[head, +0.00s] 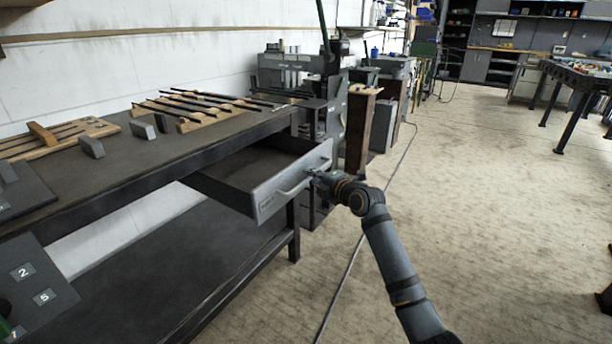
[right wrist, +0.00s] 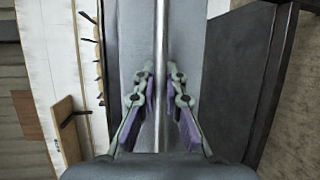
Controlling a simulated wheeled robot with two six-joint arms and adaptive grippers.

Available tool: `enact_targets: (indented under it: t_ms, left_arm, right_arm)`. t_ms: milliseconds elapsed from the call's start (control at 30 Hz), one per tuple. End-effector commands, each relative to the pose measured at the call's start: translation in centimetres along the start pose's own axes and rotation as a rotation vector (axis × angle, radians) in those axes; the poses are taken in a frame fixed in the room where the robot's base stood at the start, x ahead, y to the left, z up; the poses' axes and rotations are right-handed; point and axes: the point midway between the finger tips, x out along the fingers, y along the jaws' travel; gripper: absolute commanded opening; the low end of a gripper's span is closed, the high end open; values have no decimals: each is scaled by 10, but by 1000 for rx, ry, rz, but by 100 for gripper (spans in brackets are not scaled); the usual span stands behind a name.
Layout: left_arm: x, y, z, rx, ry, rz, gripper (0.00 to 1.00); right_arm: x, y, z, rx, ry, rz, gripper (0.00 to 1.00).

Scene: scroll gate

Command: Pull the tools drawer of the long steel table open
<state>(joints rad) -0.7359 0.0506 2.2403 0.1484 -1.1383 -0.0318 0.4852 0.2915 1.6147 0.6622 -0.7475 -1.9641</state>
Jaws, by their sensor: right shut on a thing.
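The tools drawer (head: 262,168) under the long steel table (head: 150,155) stands pulled well out, and its inside shows as empty. Its grey front (head: 268,202) carries a label and a bar handle (head: 293,185). My right gripper (head: 316,174) is at the far end of that handle. In the right wrist view the right gripper (right wrist: 163,95) has its fingers on both sides of the handle bar (right wrist: 162,60), shut on it. My left gripper is not in view.
Wooden racks with dark rods (head: 205,105) and grey blocks (head: 92,147) lie on the tabletop. A machine (head: 300,75) stands behind the drawer, with a brown post (head: 358,130) beside it. A numbered panel (head: 38,285) is at lower left.

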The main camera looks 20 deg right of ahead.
Motion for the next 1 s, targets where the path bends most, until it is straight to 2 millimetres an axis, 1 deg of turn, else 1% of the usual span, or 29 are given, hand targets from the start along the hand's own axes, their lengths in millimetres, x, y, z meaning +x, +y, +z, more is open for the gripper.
enact_targets:
  t_ms: [167, 500, 533, 667, 700, 1000]
  left_arm:
    - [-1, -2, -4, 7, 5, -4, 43]
    - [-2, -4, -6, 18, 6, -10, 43]
    - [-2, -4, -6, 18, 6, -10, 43]
    - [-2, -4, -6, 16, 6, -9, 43]
    - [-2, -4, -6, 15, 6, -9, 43]
    - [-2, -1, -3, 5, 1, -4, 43]
  right_arm:
    - [-8, -3, 3, 0, 0, -3, 0]
    - [-8, -3, 3, 1, 1, -2, 0]
    - [-8, -3, 3, 1, 1, -2, 14]
    - [-8, -3, 3, 0, 0, -2, 31]
    - [-8, -2, 3, 0, 0, -1, 34]
    - [-10, -2, 4, -1, 0, 0, 34]
